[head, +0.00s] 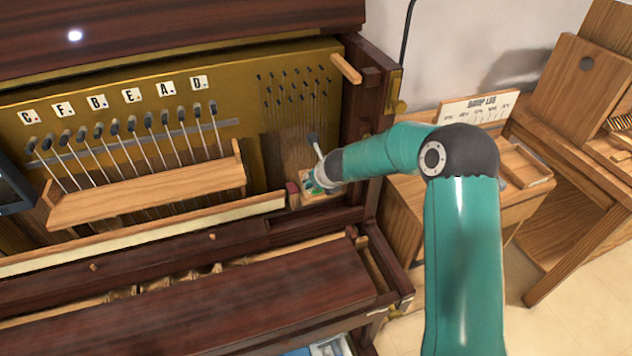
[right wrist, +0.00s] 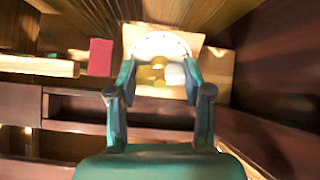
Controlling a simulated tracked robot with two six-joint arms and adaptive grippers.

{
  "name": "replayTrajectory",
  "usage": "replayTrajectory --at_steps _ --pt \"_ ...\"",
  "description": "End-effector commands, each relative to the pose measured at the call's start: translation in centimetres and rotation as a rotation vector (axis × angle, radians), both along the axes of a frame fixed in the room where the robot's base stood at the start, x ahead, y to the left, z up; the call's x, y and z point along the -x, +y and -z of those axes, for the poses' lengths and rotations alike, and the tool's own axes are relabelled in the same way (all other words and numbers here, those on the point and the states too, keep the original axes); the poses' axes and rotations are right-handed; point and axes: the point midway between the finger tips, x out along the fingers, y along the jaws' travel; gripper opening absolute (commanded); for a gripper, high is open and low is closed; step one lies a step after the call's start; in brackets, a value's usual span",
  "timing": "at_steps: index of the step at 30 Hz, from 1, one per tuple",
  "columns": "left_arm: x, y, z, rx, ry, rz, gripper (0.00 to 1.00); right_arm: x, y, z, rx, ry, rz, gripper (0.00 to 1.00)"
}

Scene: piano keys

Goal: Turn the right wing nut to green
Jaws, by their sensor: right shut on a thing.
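The wing nut (right wrist: 152,76) is a small brass-coloured piece in the right wrist view, with a whitish part at its right. It sits in front of a pale round dial (right wrist: 162,43) on a light wooden plate (right wrist: 218,66). My right gripper (right wrist: 159,78) is shut on the wing nut, one finger on each side. In the head view my right gripper (head: 316,180) is at the right end of the piano's inside and mostly hides the nut. The dial's colour marks and the nut's pointing direction cannot be made out. My left gripper is not in view.
A red block (right wrist: 100,57) stands left of the plate, beside a pale rail (right wrist: 38,66). Hammers stand above a wooden shelf (head: 150,190) under letter tiles. The piano's dark side post (head: 364,110) is close to my right arm. A side table (head: 520,180) stands at right.

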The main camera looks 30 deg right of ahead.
Motion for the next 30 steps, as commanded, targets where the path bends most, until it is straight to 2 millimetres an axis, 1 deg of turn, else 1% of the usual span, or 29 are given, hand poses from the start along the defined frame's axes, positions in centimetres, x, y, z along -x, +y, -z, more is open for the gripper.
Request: replayTrajectory --at_steps 1,6,9,17,25,26,30 --pt "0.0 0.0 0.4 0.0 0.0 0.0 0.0 0.1 0.1 0.4 -0.029 -0.003 0.033 0.25" --pt "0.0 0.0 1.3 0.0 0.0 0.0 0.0 0.1 0.1 0.4 -0.159 -0.034 0.193 0.25" --pt "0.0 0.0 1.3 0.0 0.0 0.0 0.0 0.1 0.1 0.3 -0.191 -0.041 0.232 0.25" --pt "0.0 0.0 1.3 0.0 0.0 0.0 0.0 0.1 0.1 0.3 -0.198 -0.041 0.241 0.25" --pt "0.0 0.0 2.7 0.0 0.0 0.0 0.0 0.1 0.1 0.5 -0.371 -0.083 0.455 0.25" --pt "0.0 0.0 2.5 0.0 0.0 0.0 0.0 0.1 0.1 0.3 -0.372 -0.083 0.456 0.53" --pt "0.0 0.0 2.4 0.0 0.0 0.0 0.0 0.1 0.1 0.2 -0.368 -0.083 0.451 0.77"
